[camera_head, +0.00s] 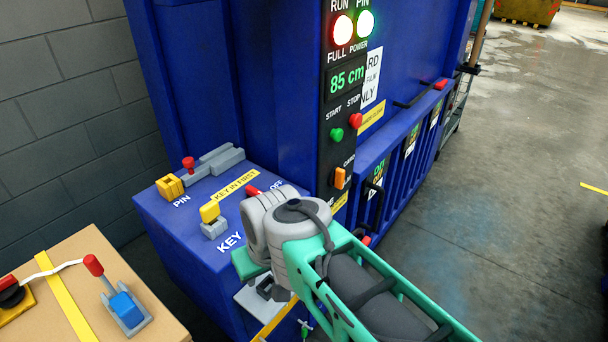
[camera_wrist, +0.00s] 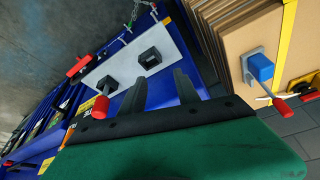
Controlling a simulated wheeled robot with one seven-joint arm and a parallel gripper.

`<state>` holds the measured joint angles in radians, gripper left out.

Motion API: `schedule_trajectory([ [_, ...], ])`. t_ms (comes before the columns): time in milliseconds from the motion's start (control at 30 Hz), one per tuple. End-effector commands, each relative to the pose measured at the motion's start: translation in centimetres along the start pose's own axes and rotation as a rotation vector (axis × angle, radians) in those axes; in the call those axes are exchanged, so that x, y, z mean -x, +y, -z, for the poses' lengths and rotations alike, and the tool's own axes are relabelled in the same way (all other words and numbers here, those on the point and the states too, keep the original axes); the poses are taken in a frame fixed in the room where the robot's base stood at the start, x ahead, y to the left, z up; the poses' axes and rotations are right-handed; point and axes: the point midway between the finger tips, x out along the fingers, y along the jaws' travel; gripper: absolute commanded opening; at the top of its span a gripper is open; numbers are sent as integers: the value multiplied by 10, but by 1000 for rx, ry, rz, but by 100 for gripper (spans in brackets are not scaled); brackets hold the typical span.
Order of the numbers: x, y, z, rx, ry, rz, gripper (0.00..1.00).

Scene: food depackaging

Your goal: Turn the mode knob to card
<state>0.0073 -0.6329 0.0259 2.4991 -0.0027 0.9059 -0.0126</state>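The mode knob (camera_head: 340,178) looks like a small orange block on the black control panel (camera_head: 338,125), below the green and red buttons. A partly legible label, seemingly CARD, sits just above it; I cannot tell its setting. My gripper (camera_wrist: 160,84) shows two dark fingers standing apart in the wrist view, with nothing between them. In the head view my wrist covers most of the gripper, to the left of and below the knob, above the side of the blue cabinet. The gripper is apart from the knob, and its fingertips are hidden there.
A blue cabinet (camera_head: 180,225) carries a yellow key (camera_head: 210,212), a yellow pin block (camera_head: 170,187) and a red-tipped lever. A white plate (camera_wrist: 130,62) with black blocks is near my fingers. Cardboard (camera_head: 100,270) with a red-handled latch stands left. Floor at right is clear.

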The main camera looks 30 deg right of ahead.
Motion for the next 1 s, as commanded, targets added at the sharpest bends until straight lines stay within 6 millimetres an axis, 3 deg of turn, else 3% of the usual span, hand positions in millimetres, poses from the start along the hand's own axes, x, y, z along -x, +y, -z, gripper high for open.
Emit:
schedule_trajectory([
  [67, -6, 15, 6, -37, -19, -7, 38],
  [167, -21, 52, 16, -117, -59, -10, 38],
  [300, -52, 132, 19, -269, -108, 21, 38],
  [467, -85, 226, -6, -439, -104, 88, 38],
  [533, -94, 272, 8, -411, 4, 145, 38],
  [600, -89, 305, 50, -256, 192, 201, 38],
  [700, -69, 344, 88, -52, 450, 240, 38],
  [833, -35, 373, 103, 146, 708, 245, 38],
  [1000, -15, 378, 108, 247, 831, 241, 38],
])
